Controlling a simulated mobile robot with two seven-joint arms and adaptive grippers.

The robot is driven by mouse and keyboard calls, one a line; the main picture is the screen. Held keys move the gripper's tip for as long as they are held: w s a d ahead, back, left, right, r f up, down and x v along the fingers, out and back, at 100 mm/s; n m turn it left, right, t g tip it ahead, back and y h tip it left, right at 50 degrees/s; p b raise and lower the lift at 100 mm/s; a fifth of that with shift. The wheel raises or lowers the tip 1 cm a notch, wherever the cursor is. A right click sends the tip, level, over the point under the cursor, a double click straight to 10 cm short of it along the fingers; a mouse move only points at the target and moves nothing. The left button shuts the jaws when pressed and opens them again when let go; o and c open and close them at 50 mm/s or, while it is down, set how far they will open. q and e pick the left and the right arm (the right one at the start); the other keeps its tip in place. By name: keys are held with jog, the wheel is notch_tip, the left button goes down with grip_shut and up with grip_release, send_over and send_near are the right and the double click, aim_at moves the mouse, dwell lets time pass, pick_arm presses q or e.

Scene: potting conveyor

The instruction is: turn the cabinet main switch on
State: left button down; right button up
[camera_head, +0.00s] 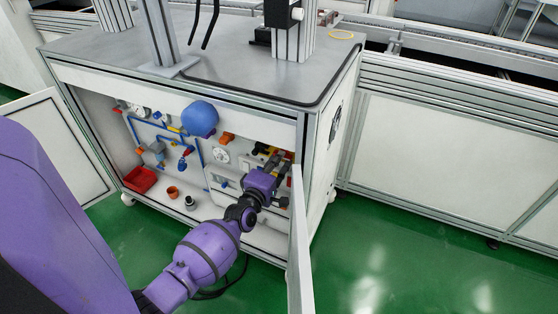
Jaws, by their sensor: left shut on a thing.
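The open cabinet (180,90) stands under a grey worktop, with its right door (299,240) swung out toward me. My purple left arm reaches into the right part of the cabinet. My left gripper (279,163) is at the back panel there, with its dark fingers shut on a small part that they mostly hide. Yellow and red parts (261,148) show right beside the fingers, where the main switch appears to be. I cannot tell the switch's position from here. My right gripper is not in view.
A blue ball-shaped tank (200,118), blue pipes and gauges fill the cabinet's left and middle. A red bin (140,179) and small cups (173,192) stand on its floor. The open right door is close beside my gripper. Green floor (380,250) is clear to the right.

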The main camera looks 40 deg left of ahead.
pick_arm(q)
jog(key=m+p, duration=0.4)
jog(key=m, duration=1.3)
jog(key=shift+d+m+p, duration=0.1)
jog(key=shift+m+p, duration=0.2)
jog(key=shift+p, duration=0.05)
jog(key=shift+f, duration=0.1)
dwell(0.4)
jog(key=c, duration=1.8)
grip_release()
jog(key=shift+o, duration=0.2)
jog(key=v, duration=1.2)
